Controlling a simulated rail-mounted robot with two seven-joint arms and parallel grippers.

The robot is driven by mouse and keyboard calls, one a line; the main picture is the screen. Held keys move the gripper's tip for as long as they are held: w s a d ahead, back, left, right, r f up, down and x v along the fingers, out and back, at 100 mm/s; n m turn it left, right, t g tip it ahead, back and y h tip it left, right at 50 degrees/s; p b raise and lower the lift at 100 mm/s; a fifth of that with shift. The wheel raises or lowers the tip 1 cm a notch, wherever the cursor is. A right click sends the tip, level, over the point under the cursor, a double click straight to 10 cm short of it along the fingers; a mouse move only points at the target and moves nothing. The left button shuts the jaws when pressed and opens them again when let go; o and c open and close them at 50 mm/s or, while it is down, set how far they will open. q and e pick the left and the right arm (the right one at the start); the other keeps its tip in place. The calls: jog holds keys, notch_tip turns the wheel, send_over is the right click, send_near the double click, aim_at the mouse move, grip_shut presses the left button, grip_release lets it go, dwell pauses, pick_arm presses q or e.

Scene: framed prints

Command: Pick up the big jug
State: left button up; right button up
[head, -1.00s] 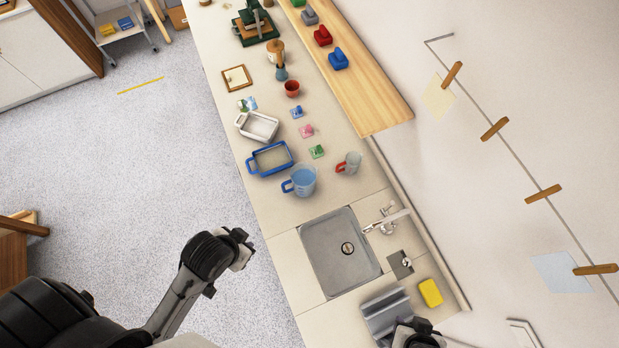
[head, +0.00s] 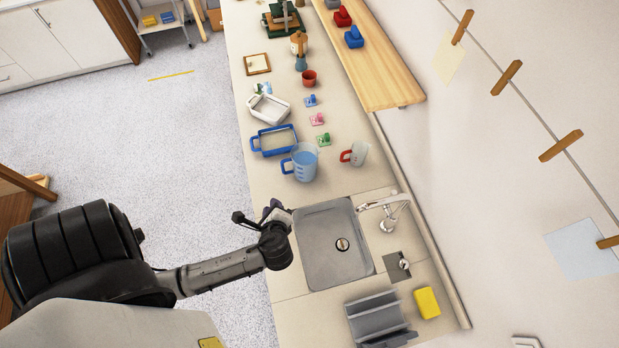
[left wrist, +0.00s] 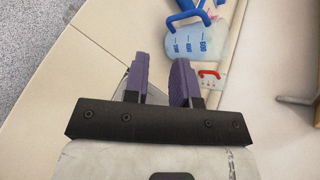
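The big jug (head: 305,163) is clear with a blue handle and pale blue contents. It stands upright on the counter beyond the sink; its handle points left. It also shows in the left wrist view (left wrist: 198,45), ahead of the fingers. My left gripper (head: 276,209) is over the counter by the sink's left edge, nearer than the jug and apart from it. In the left wrist view its purple fingers (left wrist: 159,82) are apart with nothing between them. A dark part at the head view's bottom edge may be my right gripper; its fingers cannot be made out.
A small jug with a red handle (head: 358,154) stands right of the big jug. The sink (head: 322,258) and tap (head: 388,208) lie nearer. A grey rack (head: 370,315) and yellow sponge (head: 427,303) are at the front.

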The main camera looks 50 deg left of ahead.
aim_at(283, 170)
pick_arm(q)
jog(key=w+f+m+t+y+b, duration=0.1)
jog(key=f+m+b, duration=0.1)
jog(key=w+a+f+m+t+y+b, duration=0.1)
jog(key=f+m+b, duration=0.1)
jog(key=f+m, duration=0.1)
jog(key=w+a+f+m+t+y+b, duration=0.1)
jog(key=f+m+b, duration=0.1)
jog(key=f+m, duration=0.1)
jog(key=shift+w+a+t+y, duration=0.15)
jog(key=shift+w+t+y, duration=0.15)
jog(key=shift+w, duration=0.05)
jog(key=shift+w+f+m+t+y+b, duration=0.15)
jog(key=shift+w+m+t+b, duration=0.1)
jog(key=shift+m+b, duration=0.25)
jog(key=shift+w+f+m+t+y+b, duration=0.15)
jog(key=shift+m+t+b, duration=0.1)
jog(key=shift+m, duration=0.45)
jog(key=shift+w+a, duration=0.15)
jog(key=shift+a, duration=0.1)
jog(key=x, duration=0.7)
jog(key=shift+w+a+r, duration=0.1)
jog(key=shift+w, duration=0.05)
jog(key=shift+x, duration=2.9)
pick_arm(e)
notch_tip(283, 170, down, 10)
pick_arm(q)
jog(key=shift+c, duration=0.4)
